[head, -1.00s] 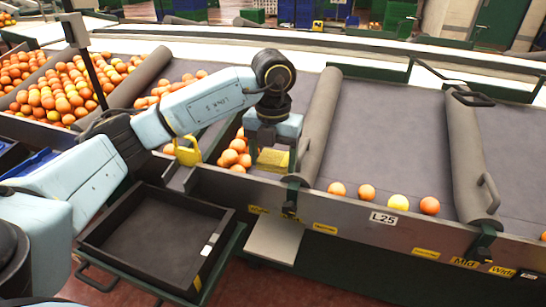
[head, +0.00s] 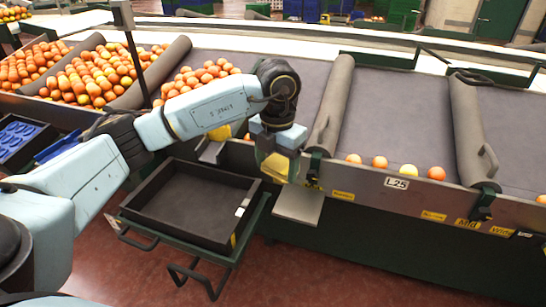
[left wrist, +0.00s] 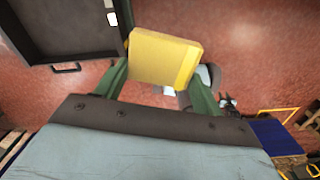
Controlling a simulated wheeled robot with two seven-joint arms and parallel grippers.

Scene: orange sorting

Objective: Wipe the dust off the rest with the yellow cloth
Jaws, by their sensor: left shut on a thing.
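My left gripper (head: 276,166) is shut on the yellow cloth (head: 266,160), which looks like a thick folded pad. It hangs in front of the conveyor's front edge. In the left wrist view the cloth (left wrist: 163,60) sits between the two green fingers. A flat light grey plate (head: 298,206), which may be the rest, juts from the conveyor front below and right of the gripper. The cloth appears above and apart from it. I cannot make out dust on the plate. My right gripper is not in view.
A black tray (head: 165,222) on a stand is left of the plate. Oranges lie in lanes at the back left, and several fruits (head: 380,162) line the lane right of the gripper. A roller-like divider (head: 332,105) stands behind. A yellow object (head: 222,133) is partly hidden by my arm.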

